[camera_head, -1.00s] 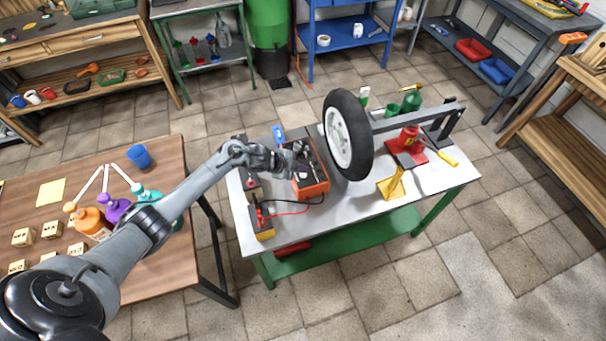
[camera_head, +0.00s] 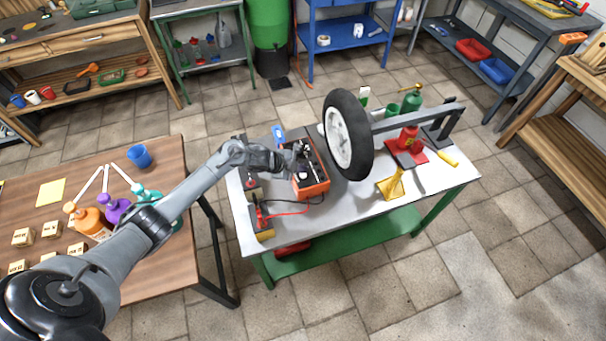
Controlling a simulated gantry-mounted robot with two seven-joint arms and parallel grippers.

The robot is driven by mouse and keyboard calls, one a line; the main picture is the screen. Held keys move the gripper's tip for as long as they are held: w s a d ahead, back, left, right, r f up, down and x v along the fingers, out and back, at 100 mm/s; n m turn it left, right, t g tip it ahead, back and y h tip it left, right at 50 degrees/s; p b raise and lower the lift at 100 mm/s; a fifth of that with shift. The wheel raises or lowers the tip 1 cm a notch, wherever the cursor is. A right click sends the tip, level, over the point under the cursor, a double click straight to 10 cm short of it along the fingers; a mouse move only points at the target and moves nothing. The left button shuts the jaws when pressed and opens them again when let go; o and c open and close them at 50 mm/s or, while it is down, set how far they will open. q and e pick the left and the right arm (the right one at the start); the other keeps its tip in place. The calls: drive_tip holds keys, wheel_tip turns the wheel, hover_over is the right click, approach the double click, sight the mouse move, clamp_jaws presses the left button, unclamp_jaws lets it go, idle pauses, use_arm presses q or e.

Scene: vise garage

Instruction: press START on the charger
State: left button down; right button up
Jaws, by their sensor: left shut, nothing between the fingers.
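An orange box with a dark top (camera_head: 316,188), which appears to be the charger, stands on the left half of the metal-topped workbench (camera_head: 350,213). A red cable and a black cable run between it and a yellow-and-black battery-like block (camera_head: 264,233) at the bench's front left corner. My left gripper (camera_head: 296,161) is shut and empty, reaching in from the left over the left part of the box's top. I cannot tell whether it touches the box. The START button cannot be made out; the gripper hides part of the top. My right gripper is not in view.
A wheel with a black tire (camera_head: 364,130) stands just right of the box, on a grey arm. A yellow bracket (camera_head: 391,188) and a red jack-like tool (camera_head: 408,140) are farther right. Bottles (camera_head: 116,208) stand on the wooden table at left.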

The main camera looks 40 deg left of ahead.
use_arm(q)
drive_tip(key=shift+f, duration=0.2)
drive_tip(key=shift+f, duration=0.25)
idle(0.4)
drive_tip(key=shift+f+b, duration=0.4)
drive_tip(key=shift+b, duration=0.15)
drive_tip(key=shift+r, duration=0.1)
idle(0.6)
drive_tip(key=shift+r+p, duration=0.7)
drive_tip(key=shift+p, duration=0.1)
drive_tip(key=shift+r, duration=0.1)
